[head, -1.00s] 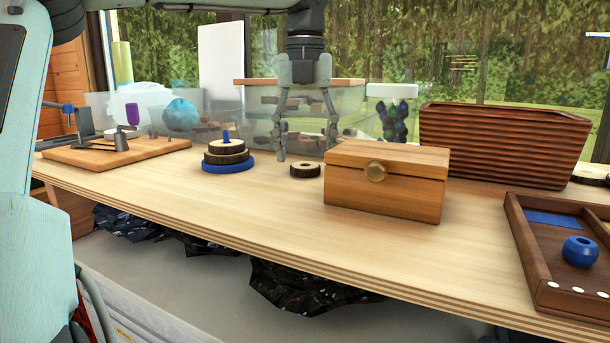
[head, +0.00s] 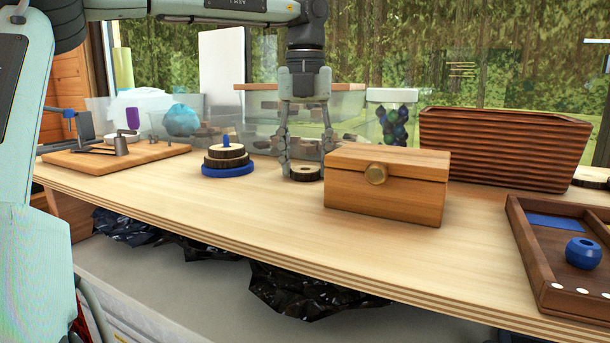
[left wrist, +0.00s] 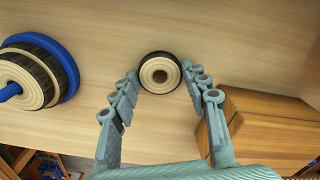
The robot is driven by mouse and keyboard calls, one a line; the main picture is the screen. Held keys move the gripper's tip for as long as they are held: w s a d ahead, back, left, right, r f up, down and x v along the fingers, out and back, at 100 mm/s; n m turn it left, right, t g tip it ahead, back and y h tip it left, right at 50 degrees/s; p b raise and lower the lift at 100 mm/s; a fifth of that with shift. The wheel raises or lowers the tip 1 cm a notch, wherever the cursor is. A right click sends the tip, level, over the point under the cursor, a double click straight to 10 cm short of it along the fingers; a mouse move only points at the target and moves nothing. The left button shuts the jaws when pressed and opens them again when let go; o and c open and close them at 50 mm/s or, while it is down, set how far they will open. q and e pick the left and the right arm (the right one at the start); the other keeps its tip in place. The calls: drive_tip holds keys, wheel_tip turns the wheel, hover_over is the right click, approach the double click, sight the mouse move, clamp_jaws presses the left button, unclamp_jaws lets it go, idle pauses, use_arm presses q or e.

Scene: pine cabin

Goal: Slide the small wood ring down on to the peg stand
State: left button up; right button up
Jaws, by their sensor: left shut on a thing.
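The small wood ring (head: 307,174) has a pale face and dark bark edge. It lies on the bench between the peg stand and a wooden box; the left wrist view shows its round face and centre hole (left wrist: 148,72). My left gripper (head: 304,166) points straight down, its fingers shut on the ring's opposite sides. The peg stand (head: 228,171) has a blue base and blue peg, with larger wood rings stacked on it and the peg tip showing above. The stand also shows at left in the left wrist view (left wrist: 71,72). My right gripper is not in view.
The wooden box (head: 385,188) with a round knob stands close right of the gripper. A ribbed planter (head: 500,146) and a tray with a blue bead (head: 582,252) are further right. A board (head: 90,160) lies at left. The front middle of the bench is clear.

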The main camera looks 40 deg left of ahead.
use_arm(q)
drive_tip(key=shift+r+p, duration=1.05)
drive_tip(key=shift+r, duration=0.3)
drive_tip(key=shift+c, duration=0.2)
drive_tip(key=shift+r, duration=1.9)
